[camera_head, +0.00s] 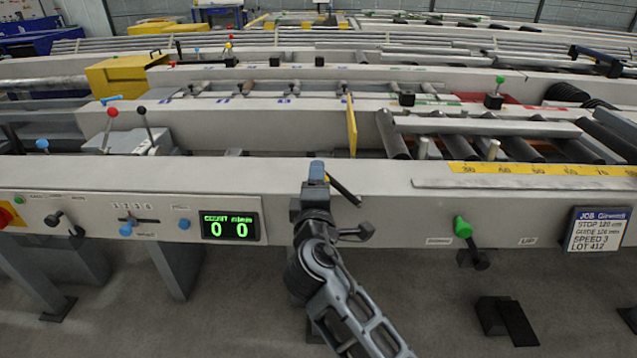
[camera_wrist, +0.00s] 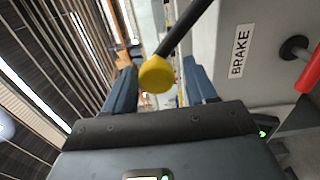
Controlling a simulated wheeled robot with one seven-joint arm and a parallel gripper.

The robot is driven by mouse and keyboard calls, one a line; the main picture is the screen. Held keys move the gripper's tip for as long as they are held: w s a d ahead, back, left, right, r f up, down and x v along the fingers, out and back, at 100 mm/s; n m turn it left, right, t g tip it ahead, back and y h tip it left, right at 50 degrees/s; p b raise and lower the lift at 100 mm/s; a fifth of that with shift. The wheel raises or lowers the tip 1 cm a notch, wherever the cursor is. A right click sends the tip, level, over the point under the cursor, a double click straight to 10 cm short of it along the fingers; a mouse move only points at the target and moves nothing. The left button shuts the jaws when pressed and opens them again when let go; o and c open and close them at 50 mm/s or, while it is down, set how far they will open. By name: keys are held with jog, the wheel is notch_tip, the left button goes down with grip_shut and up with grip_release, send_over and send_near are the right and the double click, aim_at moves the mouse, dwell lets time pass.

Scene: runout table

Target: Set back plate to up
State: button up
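My gripper (camera_head: 317,170) is in front of the beam, left of centre. In the wrist view its blue fingers (camera_wrist: 160,85) stand apart. The yellow ball knob (camera_wrist: 157,74) of a black lever (camera_wrist: 188,30) shows between them, with a small gap on the right; contact on the left is unclear. In the head view a black rod (camera_head: 345,191) slants down right beside the gripper, its upper end hidden. A green-knobbed lever (camera_head: 463,228) on the front panel, right of my arm, leans up-left. A label (camera_head: 527,240) reading "UP" is at its right; the left label (camera_head: 438,240) is unreadable.
A BRAKE label (camera_wrist: 240,50) and red-handled lever (camera_wrist: 312,70) are right in the wrist view. The green display (camera_head: 230,226) reads 0 0. A sign (camera_head: 598,230) hangs at right. A yellow upright plate (camera_head: 351,125) stands behind the beam.

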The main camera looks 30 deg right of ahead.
jog(key=shift+d, duration=0.1)
jog(key=shift+v, duration=3.95)
jog(key=s+a+f+m+y+p, duration=0.1)
jog(key=s+f+y, duration=0.2)
jog(key=s, duration=0.4)
jog(key=s+a+f+m+g+y, duration=0.1)
jog(key=s+a+f+y, duration=0.1)
jog(key=s+f, duration=0.35)
jog(key=s+a+f+m+y+p, duration=0.1)
jog(key=s+y, duration=0.2)
jog(key=s, duration=0.5)
jog(key=s+r+m, duration=0.2)
jog(key=s+r, duration=0.2)
jog(key=s, duration=0.2)
jog(key=s+r+m+y+p, duration=0.1)
jog(key=s+r+m, duration=0.2)
jog(key=s, duration=0.4)
jog(key=s+r+m+y+p, duration=0.1)
jog(key=s+r+m, duration=0.2)
jog(key=s, duration=0.3)
jog(key=shift+s+d+r+t, duration=0.1)
jog(key=shift+s+r+t, duration=0.1)
jog(key=shift+r, duration=0.25)
jog(key=shift+s+d+r+t, duration=0.15)
jog(key=shift+r+t, duration=0.05)
jog(key=shift+r, duration=0.25)
